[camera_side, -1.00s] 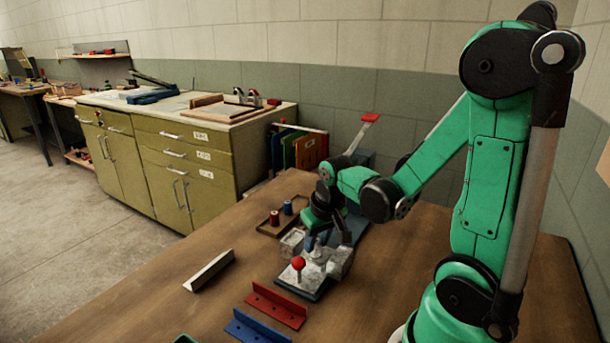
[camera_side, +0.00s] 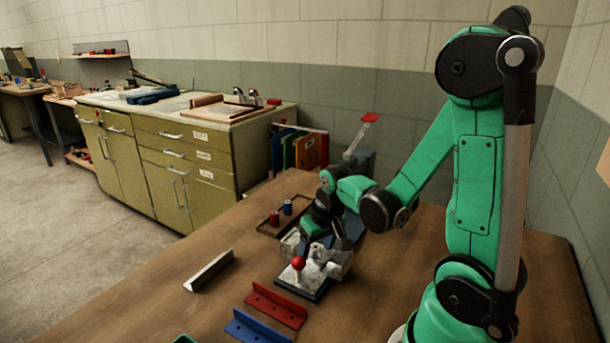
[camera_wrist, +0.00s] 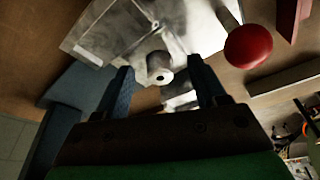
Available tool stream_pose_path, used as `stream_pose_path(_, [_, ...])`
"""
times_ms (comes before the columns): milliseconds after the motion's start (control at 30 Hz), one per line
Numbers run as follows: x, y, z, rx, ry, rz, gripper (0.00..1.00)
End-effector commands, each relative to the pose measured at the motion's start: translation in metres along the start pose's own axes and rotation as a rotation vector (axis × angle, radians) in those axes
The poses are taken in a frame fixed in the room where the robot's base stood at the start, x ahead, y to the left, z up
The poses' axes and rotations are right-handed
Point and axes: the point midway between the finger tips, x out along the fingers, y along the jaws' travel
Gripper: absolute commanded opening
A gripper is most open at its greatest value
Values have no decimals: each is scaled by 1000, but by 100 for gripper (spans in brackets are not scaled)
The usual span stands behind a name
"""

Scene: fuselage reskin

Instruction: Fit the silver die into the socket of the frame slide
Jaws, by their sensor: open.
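The silver machine with a red ball knob (camera_side: 298,262), which looks like the frame slide, stands on a dark base on the table. My gripper (camera_side: 342,242) is just above and behind it. In the wrist view my gripper (camera_wrist: 163,80) is open, with its two blue fingers apart. A small silver round piece with a dark hole (camera_wrist: 159,68) shows between and beyond the fingertips; I cannot tell whether it is the die or part of the machine. The pale metal body (camera_wrist: 120,40) fills the upper middle. I cannot make out the socket.
A red angle strip (camera_side: 276,305) and a blue one (camera_side: 255,328) lie in front of the machine. A silver bar (camera_side: 209,271) lies to the left. A brown tray (camera_side: 266,231) with red and blue spools is behind left. A lever press with a red handle (camera_side: 370,118) stands behind.

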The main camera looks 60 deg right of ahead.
Motion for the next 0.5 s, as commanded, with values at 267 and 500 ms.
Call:
stream_pose_path(267, [-12,0,0,0,0,0,64])
stream_pose_path(500, [-36,0,0,0,0,0,64])
